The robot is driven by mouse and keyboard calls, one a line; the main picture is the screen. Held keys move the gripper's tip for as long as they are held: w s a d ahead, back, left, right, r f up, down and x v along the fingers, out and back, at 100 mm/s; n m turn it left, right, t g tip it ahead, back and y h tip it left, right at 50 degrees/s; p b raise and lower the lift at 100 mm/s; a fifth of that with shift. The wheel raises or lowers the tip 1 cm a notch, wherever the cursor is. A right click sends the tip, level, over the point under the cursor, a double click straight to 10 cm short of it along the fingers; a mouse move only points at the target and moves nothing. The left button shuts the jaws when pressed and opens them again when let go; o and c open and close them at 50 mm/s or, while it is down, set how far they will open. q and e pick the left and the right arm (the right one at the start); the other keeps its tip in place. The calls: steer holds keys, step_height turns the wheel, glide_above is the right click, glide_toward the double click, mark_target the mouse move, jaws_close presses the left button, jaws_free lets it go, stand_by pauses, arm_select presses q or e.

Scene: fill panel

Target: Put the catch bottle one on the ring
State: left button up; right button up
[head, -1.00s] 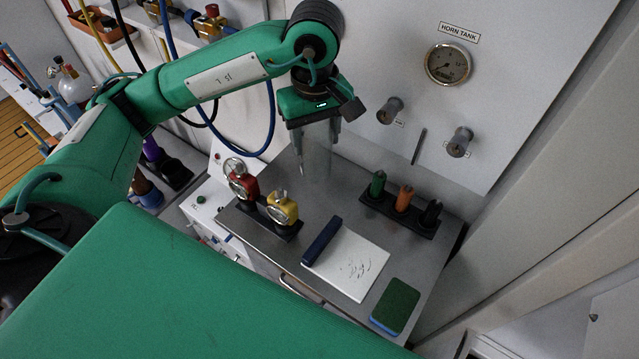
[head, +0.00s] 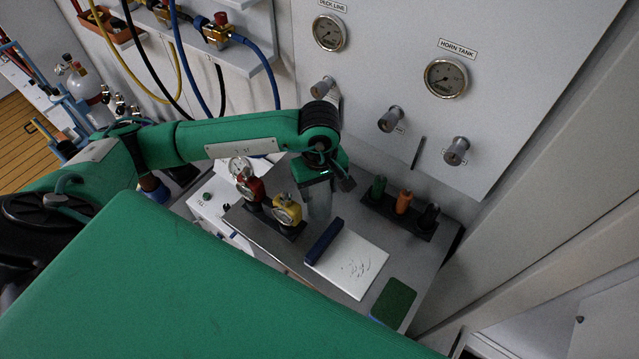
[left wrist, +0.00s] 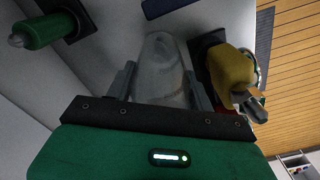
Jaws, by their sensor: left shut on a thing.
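A clear grey bottle (head: 319,205), which looks like the catch bottle, hangs below my left gripper (head: 317,182) over the steel worktop (head: 270,240). In the left wrist view the bottle (left wrist: 162,68) sits between the two fingers of my left gripper (left wrist: 161,80), which is shut on it. In the head view the bottle is just right of the yellow gauge fitting (head: 287,211) and behind the white pad. I cannot tell whether its base touches the worktop. I cannot make out the ring in either view. My right gripper is not in view.
A red gauge fitting (head: 250,186) stands beside the yellow one. A black rack (head: 414,229) with green, orange and black pieces is at the right. A white pad (head: 350,268) with a blue spine and a green sponge (head: 394,303) lie in front. A gauge panel (head: 480,60) rises behind.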

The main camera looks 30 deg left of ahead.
arm_select(q)
steer(key=shift+f+b, duration=0.2)
steer(key=shift+b, duration=0.15)
steer(key=o, duration=1)
steer(key=shift+r, duration=0.1)
